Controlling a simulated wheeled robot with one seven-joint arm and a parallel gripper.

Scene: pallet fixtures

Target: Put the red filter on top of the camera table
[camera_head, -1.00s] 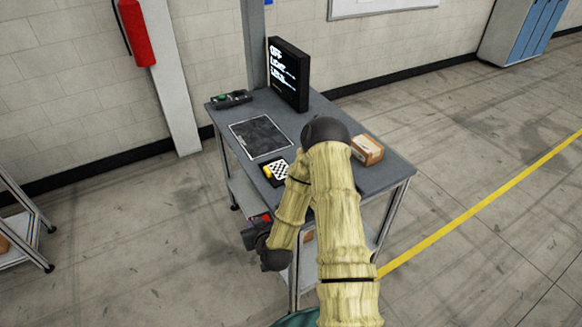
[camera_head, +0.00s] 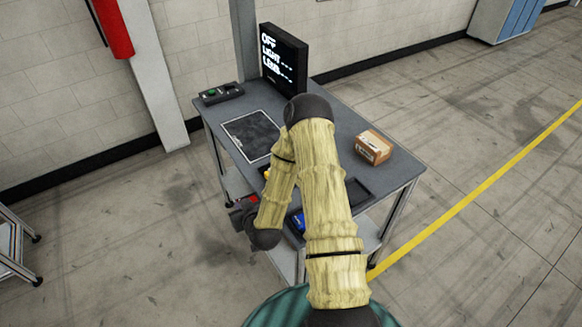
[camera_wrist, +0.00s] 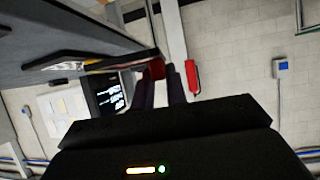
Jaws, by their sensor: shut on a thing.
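The red filter (camera_wrist: 157,69) is a small red piece between my fingertips in the wrist view. My gripper (camera_wrist: 161,80) is shut on it. In the head view my gripper (camera_head: 243,208) is low at the table's left front side, outside the top, with a bit of red (camera_head: 248,199) at its tip. The camera table (camera_head: 330,120) is grey with metal legs, and a black monitor (camera_head: 283,58) stands at its back. My arm hides much of the table's front left part.
On the table are a dark framed plate (camera_head: 252,134), a control box with a green button (camera_head: 221,93), a cardboard box (camera_head: 373,147) and a dark tray (camera_head: 358,190). A blue item (camera_head: 298,222) shows beside my arm. A red extinguisher (camera_head: 112,28) hangs on a pillar. Floor on the right is clear.

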